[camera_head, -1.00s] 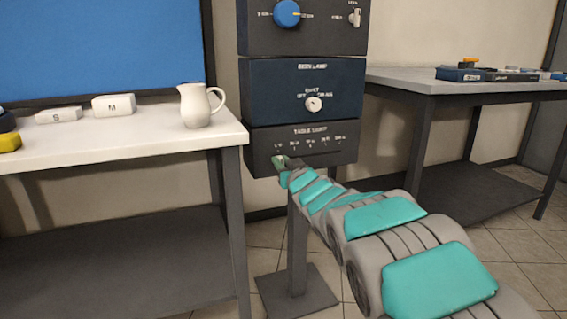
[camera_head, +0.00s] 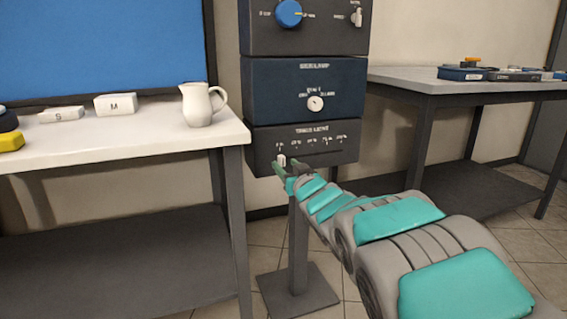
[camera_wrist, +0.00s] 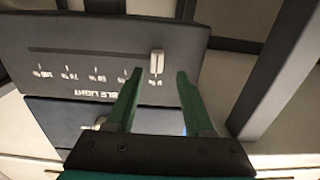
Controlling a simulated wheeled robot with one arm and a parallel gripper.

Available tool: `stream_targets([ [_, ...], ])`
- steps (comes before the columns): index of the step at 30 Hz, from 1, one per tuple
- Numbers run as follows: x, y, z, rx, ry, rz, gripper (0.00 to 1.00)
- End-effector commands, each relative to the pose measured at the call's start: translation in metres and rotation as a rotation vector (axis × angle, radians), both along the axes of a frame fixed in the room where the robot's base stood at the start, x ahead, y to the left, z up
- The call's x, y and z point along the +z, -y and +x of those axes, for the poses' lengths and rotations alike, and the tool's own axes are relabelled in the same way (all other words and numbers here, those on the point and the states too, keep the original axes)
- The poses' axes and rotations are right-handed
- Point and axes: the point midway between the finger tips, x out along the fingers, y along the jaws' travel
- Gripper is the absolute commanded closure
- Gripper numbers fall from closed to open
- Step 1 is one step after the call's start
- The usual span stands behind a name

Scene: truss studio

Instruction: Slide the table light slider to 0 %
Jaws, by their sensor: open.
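The table light panel (camera_head: 330,158) is the dark lowest box of the stack. Its white slider knob (camera_head: 281,160) stands at the left end of the scale. The wrist view shows the panel upside down, with the knob (camera_wrist: 157,62) at the slot's right end, in line with the 0 % mark. My gripper (camera_wrist: 158,74) is open. Its two green fingers are apart, with the knob seen beyond and between their tips, and neither finger visibly touches it. In the head view my gripper (camera_head: 284,170) is just below and in front of the knob.
Above are a blue panel with a white dial (camera_head: 315,103) and a panel with a blue knob (camera_head: 289,13). A white table (camera_head: 120,150) with a pitcher (camera_head: 200,104) stands close on the left. A grey table (camera_head: 440,84) stands at the right.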

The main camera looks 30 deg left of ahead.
Motion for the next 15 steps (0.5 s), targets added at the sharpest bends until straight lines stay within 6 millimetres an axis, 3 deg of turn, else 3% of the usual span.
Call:
stream_targets([
  [7,0.002,0.025,-0.022,0.0,0.001,0.0,0.47],
  [15,0.0,0.032,-0.028,0.001,0.001,-0.001,0.47],
])
